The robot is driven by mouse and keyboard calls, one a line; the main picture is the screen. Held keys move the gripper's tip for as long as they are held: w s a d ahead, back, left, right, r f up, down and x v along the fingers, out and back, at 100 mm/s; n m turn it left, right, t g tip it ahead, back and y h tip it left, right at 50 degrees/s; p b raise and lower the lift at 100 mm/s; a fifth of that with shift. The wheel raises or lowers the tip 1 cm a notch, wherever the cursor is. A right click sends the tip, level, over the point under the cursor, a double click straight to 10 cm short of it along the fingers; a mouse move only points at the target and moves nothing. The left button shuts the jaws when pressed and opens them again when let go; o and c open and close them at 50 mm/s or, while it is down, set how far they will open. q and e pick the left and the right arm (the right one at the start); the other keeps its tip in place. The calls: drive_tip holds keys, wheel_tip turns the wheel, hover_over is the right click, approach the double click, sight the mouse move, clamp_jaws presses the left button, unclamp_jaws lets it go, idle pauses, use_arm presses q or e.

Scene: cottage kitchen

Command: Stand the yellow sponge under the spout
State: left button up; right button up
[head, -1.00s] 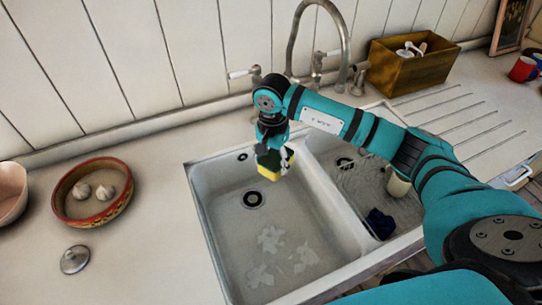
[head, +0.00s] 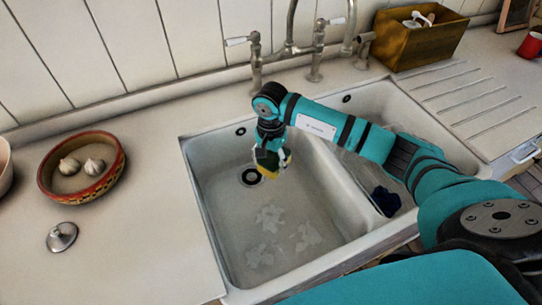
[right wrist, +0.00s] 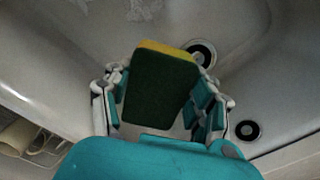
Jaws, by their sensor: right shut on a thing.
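The yellow sponge (head: 270,173), with a dark green scouring side, is held in my right gripper (head: 269,158) over the left basin (head: 215,215) of the white sink. In the right wrist view the sponge (right wrist: 160,88) sits between both fingers of the right gripper (right wrist: 160,108), green face towards the camera, with a yellow edge at the top. In the head view the sponge overlaps the area beside the drain (head: 251,177); it appears above the basin floor. The tap's spout (head: 350,35) curves down behind the sink, its arch cut off by the top edge. My left gripper is not in view.
Pale scraps (head: 270,218) lie on the left basin floor. A divider separates the right basin, which holds a dark blue cloth (head: 386,201). A bowl with garlic (head: 112,180), a metal lid (head: 62,237) and a wooden box (head: 418,45) stand on the counter.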

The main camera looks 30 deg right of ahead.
wheel_tip(320, 180, down, 10)
drive_tip(key=b, duration=0.6)
drive_tip(key=shift+r, duration=0.15)
drive_tip(key=shift+f+b, duration=0.85)
drive_tip(key=shift+b, duration=0.05)
drive_tip(key=o, duration=0.8)
